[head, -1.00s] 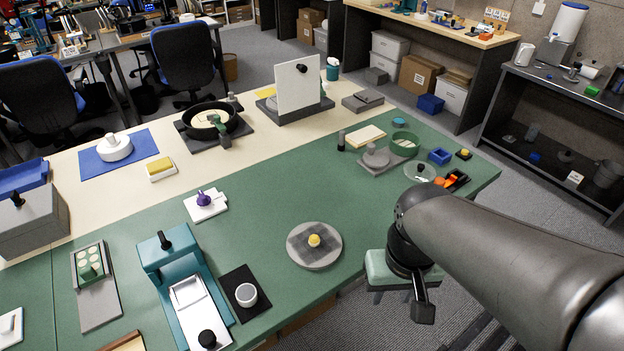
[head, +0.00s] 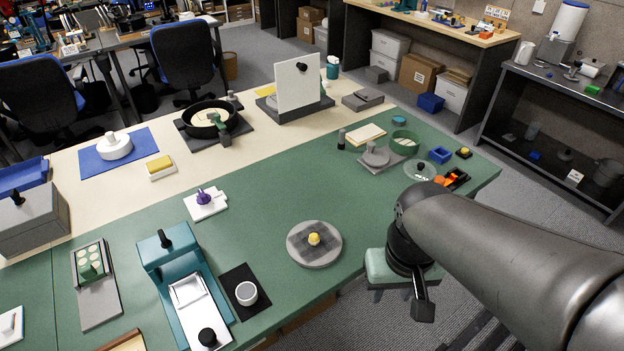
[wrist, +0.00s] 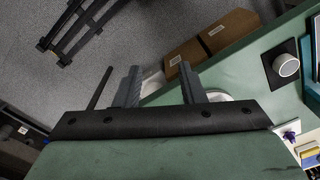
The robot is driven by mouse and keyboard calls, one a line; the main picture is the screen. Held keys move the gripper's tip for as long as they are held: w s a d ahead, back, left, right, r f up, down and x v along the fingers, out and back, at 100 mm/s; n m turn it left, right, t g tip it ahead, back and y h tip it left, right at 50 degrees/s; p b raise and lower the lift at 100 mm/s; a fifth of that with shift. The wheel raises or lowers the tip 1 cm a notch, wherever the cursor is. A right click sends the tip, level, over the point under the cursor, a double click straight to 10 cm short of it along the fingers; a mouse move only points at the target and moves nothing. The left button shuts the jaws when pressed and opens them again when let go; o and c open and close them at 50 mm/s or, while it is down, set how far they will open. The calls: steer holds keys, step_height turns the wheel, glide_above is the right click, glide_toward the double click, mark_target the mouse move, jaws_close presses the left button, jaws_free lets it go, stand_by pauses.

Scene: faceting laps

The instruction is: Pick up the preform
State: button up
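Which piece is the preform is not certain from the pictures. A small faceted-looking purple piece (head: 203,197) stands on a white block (head: 213,208) on the green mat. A small yellow piece (head: 314,239) sits at the centre of a round grey disc (head: 325,257) nearer the front edge. My gripper is open and empty in the wrist view (wrist: 158,66), its two fingers apart over the floor and the bench edge. It is off the bench's front side, well to the right of both pieces. The purple piece also shows at the right of the wrist view (wrist: 289,135).
A teal press-like stand (head: 165,255) and a white cup (head: 246,293) on a black pad are at front left. A green ring (head: 405,143) and small containers crowd the right end. The mat's middle is clear.

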steer(key=shift+o, duration=0.3)
steer(key=shift+o, duration=1)
steer(key=w+a+r+m+p, duration=0.1)
steer(key=w+a+r+m, duration=0.3)
steer(key=w, duration=0.6)
steer(key=m+p, duration=0.2)
steer(key=m, duration=0.6)
glide_above(314, 235)
steer(key=f, duration=0.9)
steer(key=shift+w+a+f, duration=0.15)
steer(key=shift+a+f, duration=0.1)
steer(key=shift+a, duration=0.1)
steer(key=f, duration=0.1)
steer(key=f+p, duration=0.1)
steer(key=f, duration=0.3)
steer(key=shift+s+d+f, duration=0.2)
steer(key=shift+d, duration=0.2)
steer(key=shift+f, duration=0.5)
jaws_close()
